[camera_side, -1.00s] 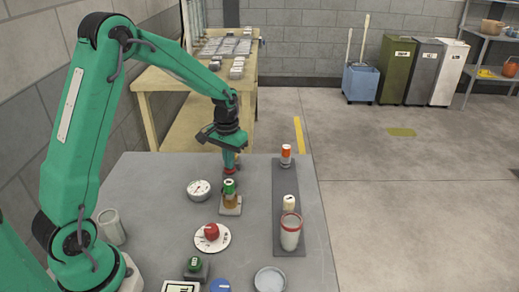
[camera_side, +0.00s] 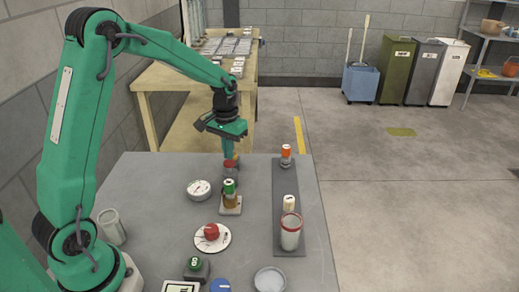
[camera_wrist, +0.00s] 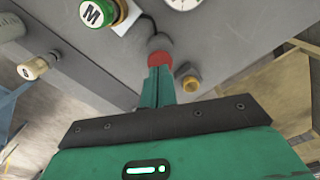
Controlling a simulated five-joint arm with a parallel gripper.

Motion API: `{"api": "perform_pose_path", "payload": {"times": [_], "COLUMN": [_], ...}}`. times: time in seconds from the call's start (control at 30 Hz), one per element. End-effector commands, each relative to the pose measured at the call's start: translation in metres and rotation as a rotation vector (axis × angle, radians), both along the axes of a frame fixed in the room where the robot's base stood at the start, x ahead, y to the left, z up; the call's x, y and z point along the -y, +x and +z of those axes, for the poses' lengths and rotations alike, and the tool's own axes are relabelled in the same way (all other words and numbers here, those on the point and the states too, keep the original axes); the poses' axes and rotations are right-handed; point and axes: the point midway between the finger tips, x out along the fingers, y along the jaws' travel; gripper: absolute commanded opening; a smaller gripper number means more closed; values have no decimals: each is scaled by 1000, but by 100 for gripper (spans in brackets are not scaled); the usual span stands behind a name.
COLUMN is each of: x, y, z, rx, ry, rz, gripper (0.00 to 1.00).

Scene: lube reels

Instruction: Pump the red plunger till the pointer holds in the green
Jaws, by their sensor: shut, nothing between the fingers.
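My gripper (camera_side: 230,155) is shut and empty, pointing down at the far edge of the grey table. Its fingertips are right over the red plunger cap (camera_side: 231,163), also seen in the wrist view (camera_wrist: 159,58) just beyond the fingertips (camera_wrist: 159,75). I cannot tell whether they touch the cap. The plunger stands on a round grey base. A white round gauge (camera_side: 199,190) lies to the left and nearer the side camera. Only its edge shows in the wrist view (camera_wrist: 183,3). The pointer and the green band are too small to read.
An orange-capped piece (camera_side: 286,151) and a clear red-rimmed jar (camera_side: 290,232) stand on a dark strip to the right. A red knob (camera_side: 211,231) sits on a white dial in front. A brass fitting (camera_wrist: 190,83) is beside the plunger.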

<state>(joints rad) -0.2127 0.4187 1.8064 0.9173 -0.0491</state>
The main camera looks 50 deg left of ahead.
Motion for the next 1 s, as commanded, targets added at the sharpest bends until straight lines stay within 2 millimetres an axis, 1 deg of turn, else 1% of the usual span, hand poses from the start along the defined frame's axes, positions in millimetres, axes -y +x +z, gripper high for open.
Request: {"api": "perform_pose_path", "payload": {"times": [0.6, 0.73, 1.0], "x": [0, 0, 0], "y": [1, 0, 0], "z": [35, 39, 39], "rx": [3, 1, 1], "ry": [1, 0, 0], "rz": [0, 0, 0], "gripper": [0, 0, 0]}}
